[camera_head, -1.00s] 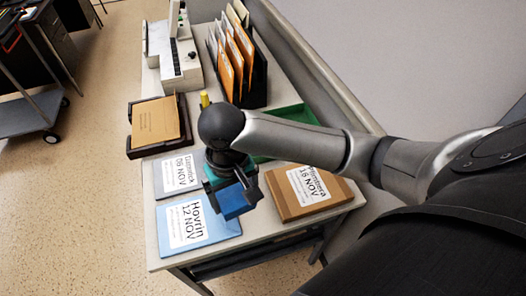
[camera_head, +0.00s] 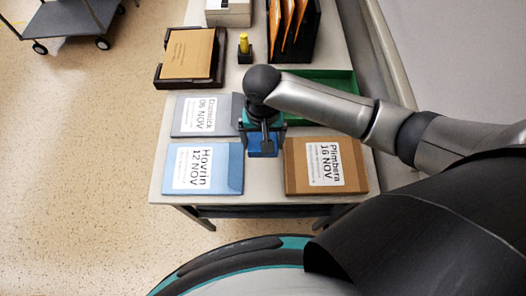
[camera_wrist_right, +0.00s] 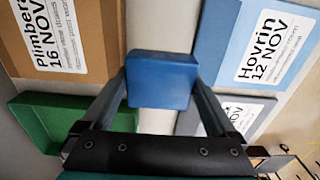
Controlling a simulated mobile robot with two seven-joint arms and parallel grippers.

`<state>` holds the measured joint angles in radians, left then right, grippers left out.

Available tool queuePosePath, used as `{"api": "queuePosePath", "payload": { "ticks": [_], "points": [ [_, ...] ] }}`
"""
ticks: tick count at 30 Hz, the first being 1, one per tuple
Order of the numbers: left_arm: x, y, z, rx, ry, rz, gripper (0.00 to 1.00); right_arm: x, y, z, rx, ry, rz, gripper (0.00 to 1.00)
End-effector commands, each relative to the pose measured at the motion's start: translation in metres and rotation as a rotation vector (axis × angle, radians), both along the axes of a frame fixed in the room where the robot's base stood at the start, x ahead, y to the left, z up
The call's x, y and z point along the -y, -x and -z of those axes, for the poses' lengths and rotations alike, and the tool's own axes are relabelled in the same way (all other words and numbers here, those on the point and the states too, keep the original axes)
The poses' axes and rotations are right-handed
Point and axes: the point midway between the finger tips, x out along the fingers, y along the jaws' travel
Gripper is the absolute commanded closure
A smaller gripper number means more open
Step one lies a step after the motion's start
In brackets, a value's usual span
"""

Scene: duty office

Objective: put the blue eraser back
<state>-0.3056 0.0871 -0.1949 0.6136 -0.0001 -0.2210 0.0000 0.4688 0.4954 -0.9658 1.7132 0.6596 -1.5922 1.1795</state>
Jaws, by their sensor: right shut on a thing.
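The blue eraser (camera_wrist_right: 162,78) is a small blue block between the two fingers of my right gripper (camera_wrist_right: 160,88) in the wrist view. My right gripper (camera_head: 263,143) is shut on it, above the table. In the head view the eraser (camera_head: 262,152) shows below the fingers, over the gap between the blue Hovrin folder and the brown Plimbera box. A green tray (camera_head: 335,84) lies behind my right forearm, partly hidden by it; its corner also shows in the wrist view (camera_wrist_right: 35,118). My left gripper is not in view.
A light blue Hovrin folder (camera_head: 232,182), a grey Dunnick folder (camera_head: 188,130) and a brown Plimbera box (camera_head: 350,182) lie on the table (camera_head: 270,188). Behind are a dark tray with a brown folder (camera_head: 190,52), a yellow item in a holder (camera_head: 244,44) and a file rack (camera_head: 306,50).

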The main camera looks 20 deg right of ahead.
Motion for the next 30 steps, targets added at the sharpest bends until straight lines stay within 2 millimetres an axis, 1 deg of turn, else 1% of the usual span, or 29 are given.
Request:
{"api": "queuePosePath", "payload": {
  "ticks": [1,6,8,12,15,26,27,29,30],
  "points": [
    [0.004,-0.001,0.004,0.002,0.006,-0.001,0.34,0.0,0.0,0.009,-0.001,0.0,0.0,0.59],
    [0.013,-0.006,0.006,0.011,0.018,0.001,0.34,-0.001,0.0,0.018,0.0,-0.001,0.001,0.59],
    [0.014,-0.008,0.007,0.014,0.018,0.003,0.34,0.0,0.0,0.024,-0.001,0.0,0.0,0.59],
    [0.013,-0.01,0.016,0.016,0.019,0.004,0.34,0.0,0.0,0.046,-0.002,-0.001,0.001,0.59],
    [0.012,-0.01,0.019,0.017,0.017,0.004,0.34,0.0,0.0,0.058,-0.001,0.0,0.0,0.59],
    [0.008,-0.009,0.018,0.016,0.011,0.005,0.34,0.0,0.0,0.06,0.0,-0.001,0.0,0.59],
    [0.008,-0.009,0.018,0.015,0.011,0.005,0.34,0.0,0.0,0.061,0.0,-0.001,0.0,0.06],
    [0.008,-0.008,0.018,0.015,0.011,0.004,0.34,0.0,0.0,0.06,0.0,-0.001,0.0,0.0],
    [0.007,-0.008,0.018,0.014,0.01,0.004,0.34,0.0,0.0,0.06,0.0,-0.001,0.0,0.0]
  ]
}}
